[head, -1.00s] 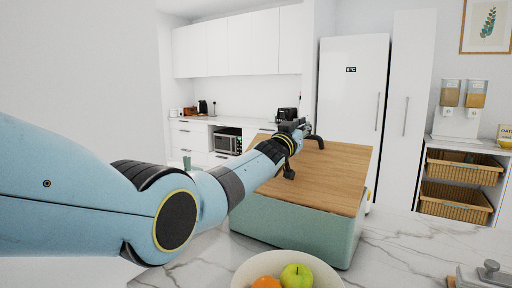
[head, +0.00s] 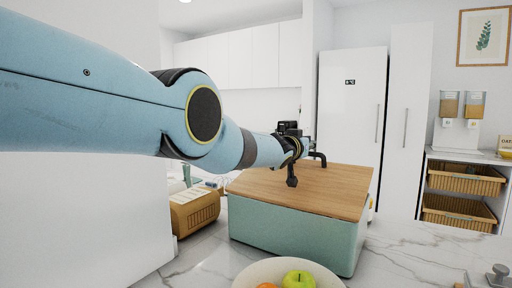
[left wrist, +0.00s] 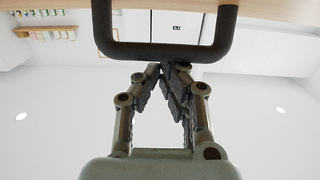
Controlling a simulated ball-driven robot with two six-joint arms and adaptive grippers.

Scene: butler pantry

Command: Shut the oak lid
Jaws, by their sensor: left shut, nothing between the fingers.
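The oak lid (head: 258,183) lies on the pale green box (head: 290,235) on the marble counter. It looks flat, with no clear gap along the near edge; its far edge is hard to judge. A black bar handle (head: 292,181) stands on the lid, and in the left wrist view the handle (left wrist: 160,51) spans the top. My left gripper (left wrist: 165,70) is shut and empty, its fingertips at the handle bar; I cannot tell whether they touch it. In the head view my left arm reaches over the lid and partly hides the handle. My right gripper is out of view.
A fruit bowl (head: 258,271) with a green apple (head: 298,281) stands in front of the box. A metal-knobbed item (head: 500,272) is at the right front. Counter right of the box is mostly clear.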

